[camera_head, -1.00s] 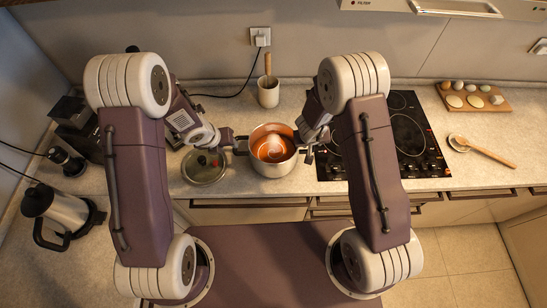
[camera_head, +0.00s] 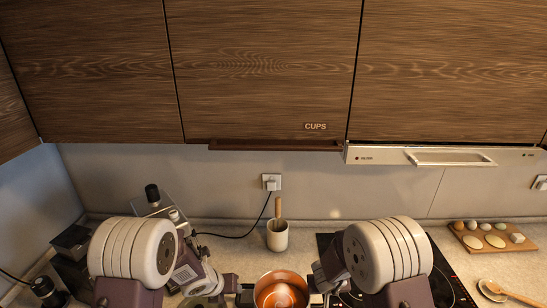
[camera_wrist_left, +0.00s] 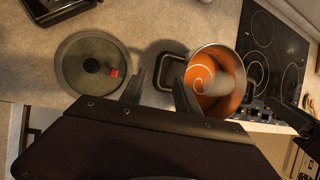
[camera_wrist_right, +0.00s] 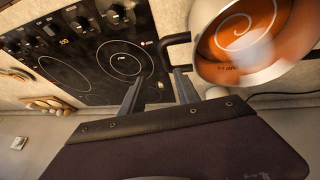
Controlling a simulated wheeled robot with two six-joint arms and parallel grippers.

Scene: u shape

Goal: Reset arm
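A metal pot (camera_head: 281,290) with orange soup stands on the counter between my two grippers, cut by the lower edge of the head view. It also shows in the left wrist view (camera_wrist_left: 241,73) and the right wrist view (camera_wrist_right: 206,68). My left gripper (camera_wrist_left: 160,88) is open, its fingertips close to one dark pot handle (camera_wrist_left: 158,73). My right gripper (camera_wrist_right: 158,88) is open, its fingertips close to the other handle (camera_wrist_right: 166,47). I cannot tell whether the fingers touch the handles. Both grippers look empty.
A glass lid (camera_wrist_left: 91,64) lies left of the pot. A black cooktop (camera_wrist_right: 86,72) is to its right. A utensil cup (camera_head: 277,236) stands behind. Wooden cabinets (camera_head: 262,70) and a range hood (camera_head: 375,157) hang above. An egg board (camera_head: 492,238) sits far right.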

